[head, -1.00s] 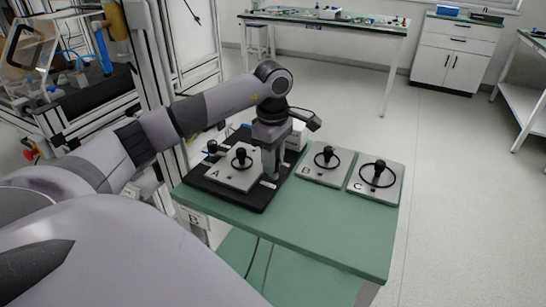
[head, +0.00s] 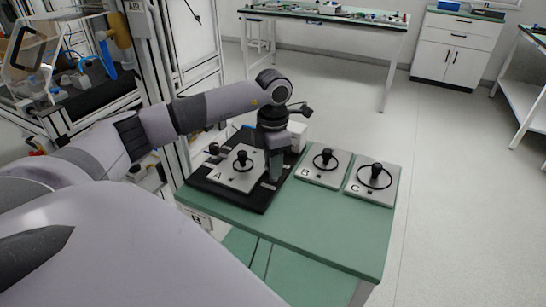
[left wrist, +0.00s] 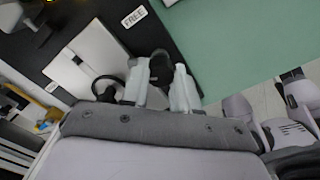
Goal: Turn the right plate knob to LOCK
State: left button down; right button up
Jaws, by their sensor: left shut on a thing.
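A black fixture base (head: 236,200) on the green table holds a grey plate marked A (head: 234,177), with a ringed black handle at its middle. A black knob (head: 213,149) stands at the base's left side. My left gripper (head: 273,170) points down at the base's right side and hides the right plate knob in the head view. In the left wrist view the right knob (left wrist: 160,62) shows dark between the two pale fingers of my left gripper (left wrist: 161,84), which is shut on it. A FREE label (left wrist: 133,17) is on the base near it.
Plates B (head: 322,167) and C (head: 373,181), each with a ringed black handle, lie to the right on the green table (head: 310,220). A white box (head: 298,135) stands behind the gripper. The table's front strip is clear.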

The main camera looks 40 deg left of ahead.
pick_arm(q)
jog(key=n+p, duration=0.1)
jog(key=n, duration=0.5)
jog(key=shift+p, duration=0.3)
dwell(0.4)
jog(key=c, duration=0.8)
grip_release()
jog(key=shift+c, duration=0.2)
jog(key=shift+r, duration=0.1)
notch_tip(320, 180, up, 7)
jog(key=shift+r, duration=0.1)
